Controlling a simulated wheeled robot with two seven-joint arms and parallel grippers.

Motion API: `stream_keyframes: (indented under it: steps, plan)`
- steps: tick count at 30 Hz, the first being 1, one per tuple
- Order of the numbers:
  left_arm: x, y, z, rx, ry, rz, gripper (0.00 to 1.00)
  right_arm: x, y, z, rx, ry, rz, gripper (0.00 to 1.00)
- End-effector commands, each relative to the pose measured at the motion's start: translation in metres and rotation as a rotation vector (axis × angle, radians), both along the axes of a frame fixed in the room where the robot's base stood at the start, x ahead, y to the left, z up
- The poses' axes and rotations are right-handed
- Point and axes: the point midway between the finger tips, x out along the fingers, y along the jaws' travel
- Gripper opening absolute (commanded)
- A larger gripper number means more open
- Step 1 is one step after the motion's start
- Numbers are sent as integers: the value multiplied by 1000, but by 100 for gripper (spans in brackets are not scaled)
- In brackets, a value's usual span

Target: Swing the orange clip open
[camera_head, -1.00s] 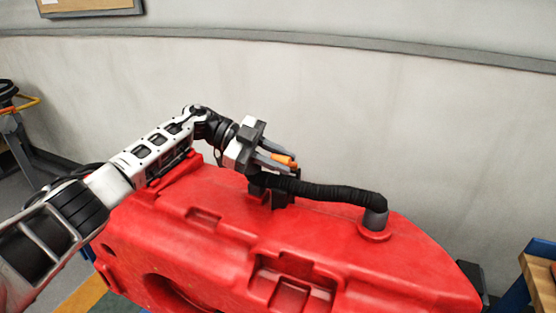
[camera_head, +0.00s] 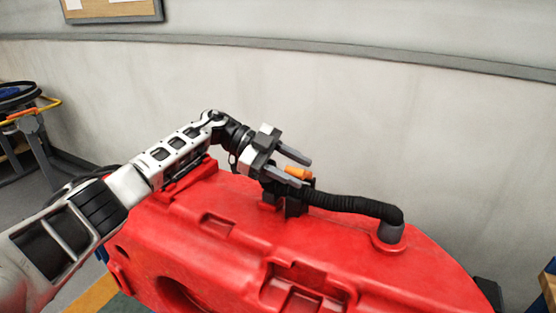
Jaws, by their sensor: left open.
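The orange clip (camera_head: 297,173) is small and sits at the black holder (camera_head: 290,202) on top of the red tank (camera_head: 190,245). My left gripper (camera_head: 304,172) is open at the clip, with one finger on the far side and one on the near side of it in the picture. I cannot tell whether a finger touches the clip. The near finger and the gripper body hide part of the clip and holder. My right gripper is not in view.
A pale wall (camera_head: 420,130) stands behind. A cart with a yellow handle (camera_head: 35,110) is at the left and a wooden-topped bench (camera_head: 548,285) at the right edge.

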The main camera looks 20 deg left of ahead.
Motion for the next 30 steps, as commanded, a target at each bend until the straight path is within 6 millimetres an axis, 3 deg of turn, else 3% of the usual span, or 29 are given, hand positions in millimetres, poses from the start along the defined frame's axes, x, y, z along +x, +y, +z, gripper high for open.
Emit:
stream_keyframes:
  steps: [5, 18, 24, 30]
  plan:
    - [-2, 25, 7, 0, -3, 7, 41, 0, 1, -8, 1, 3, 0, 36]
    - [-12, 120, 44, 1, 0, 6, 41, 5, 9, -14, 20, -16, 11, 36]
    - [-15, 141, 53, 2, 2, 3, 41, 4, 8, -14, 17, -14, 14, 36]
    - [-16, 146, 55, 2, 3, 1, 41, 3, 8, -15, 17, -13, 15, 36]
